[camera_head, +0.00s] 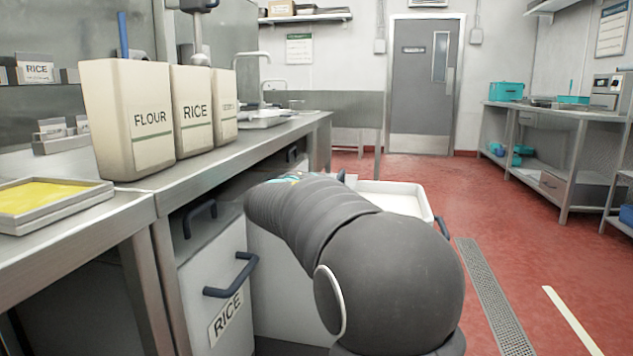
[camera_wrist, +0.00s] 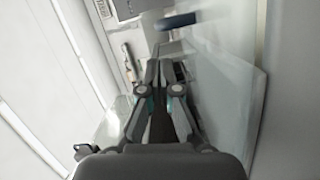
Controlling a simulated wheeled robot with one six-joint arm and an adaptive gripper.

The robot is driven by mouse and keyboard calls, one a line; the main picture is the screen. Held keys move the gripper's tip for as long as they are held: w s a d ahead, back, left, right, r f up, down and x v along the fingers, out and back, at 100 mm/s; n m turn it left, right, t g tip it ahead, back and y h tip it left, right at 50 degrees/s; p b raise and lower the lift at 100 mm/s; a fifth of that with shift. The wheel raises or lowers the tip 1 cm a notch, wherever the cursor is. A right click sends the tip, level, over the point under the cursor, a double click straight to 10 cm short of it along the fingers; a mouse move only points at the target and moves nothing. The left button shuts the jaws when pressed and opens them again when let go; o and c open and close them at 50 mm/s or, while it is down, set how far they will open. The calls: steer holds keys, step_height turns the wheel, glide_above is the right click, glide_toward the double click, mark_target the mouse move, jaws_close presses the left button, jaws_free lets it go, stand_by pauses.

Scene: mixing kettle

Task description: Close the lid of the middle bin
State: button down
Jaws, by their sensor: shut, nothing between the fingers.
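In the head view a bin labelled RICE (camera_head: 222,300) with blue handles stands under the counter at left. Beside it a pale bin body (camera_head: 277,275) is mostly hidden behind my arm. A white bin top or tray (camera_head: 400,201) with blue handles sticks out past my arm; I cannot tell which bin is the middle one. In the wrist view my gripper (camera_wrist: 162,66) is shut and empty. A dark blue handle (camera_wrist: 177,21) lies just beyond its fingertips, and a pale translucent panel (camera_wrist: 228,95), possibly a lid, is at its right. Contact is unclear.
A steel counter (camera_head: 255,143) runs along the left, with flour (camera_head: 128,118) and rice (camera_head: 192,110) containers and a tray of yellow contents (camera_head: 48,199) on it. The red floor (camera_head: 500,220) to the right is open up to a steel table (camera_head: 555,118).

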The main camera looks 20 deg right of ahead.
steer(key=x, duration=0.7)
steer(key=shift+w+d+p, duration=0.2)
steer(key=shift+p, duration=0.1)
